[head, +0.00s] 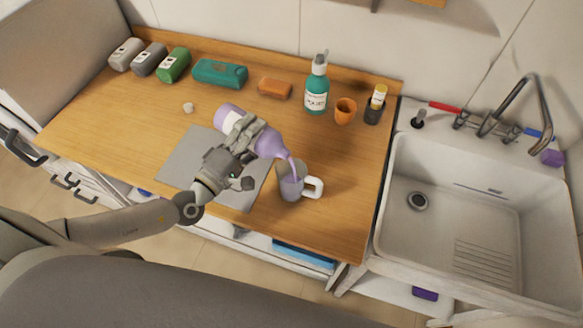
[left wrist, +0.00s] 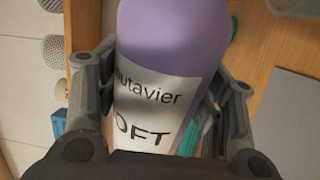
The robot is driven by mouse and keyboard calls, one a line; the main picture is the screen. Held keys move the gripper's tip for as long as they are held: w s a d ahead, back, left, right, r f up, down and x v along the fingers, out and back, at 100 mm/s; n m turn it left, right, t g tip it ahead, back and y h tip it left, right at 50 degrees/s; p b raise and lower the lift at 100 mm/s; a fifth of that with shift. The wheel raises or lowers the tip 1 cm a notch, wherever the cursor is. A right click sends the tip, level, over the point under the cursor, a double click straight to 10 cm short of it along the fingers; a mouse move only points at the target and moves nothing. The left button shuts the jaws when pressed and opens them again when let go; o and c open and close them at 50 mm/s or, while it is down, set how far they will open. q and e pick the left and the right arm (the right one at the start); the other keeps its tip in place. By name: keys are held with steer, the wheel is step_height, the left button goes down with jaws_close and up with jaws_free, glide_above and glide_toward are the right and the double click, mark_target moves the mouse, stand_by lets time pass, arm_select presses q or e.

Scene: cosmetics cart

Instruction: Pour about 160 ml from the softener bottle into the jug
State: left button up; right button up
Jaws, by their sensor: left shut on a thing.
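The purple softener bottle (head: 268,143) is tilted, its neck down to the right over the jug (head: 291,185). My left gripper (head: 246,137) is shut around the bottle's labelled body. A thin purple stream shows between the bottle's mouth and the jug. My right gripper is not in view.
A grey mat (head: 190,160) lies under the left gripper. Behind stand a teal pump bottle (head: 317,88), an orange cup (head: 345,111) and a dark holder (head: 374,113). A teal case (head: 220,73) and orange block (head: 274,88) lie further left. The sink (head: 450,220) is at right.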

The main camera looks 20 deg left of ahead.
arm_select(q)
steer(key=shift+r+m, duration=0.1)
steer(key=shift+m, duration=0.3)
stand_by(0.7)
steer(key=shift+d+r+p, duration=0.1)
steer(key=shift+p, duration=0.35)
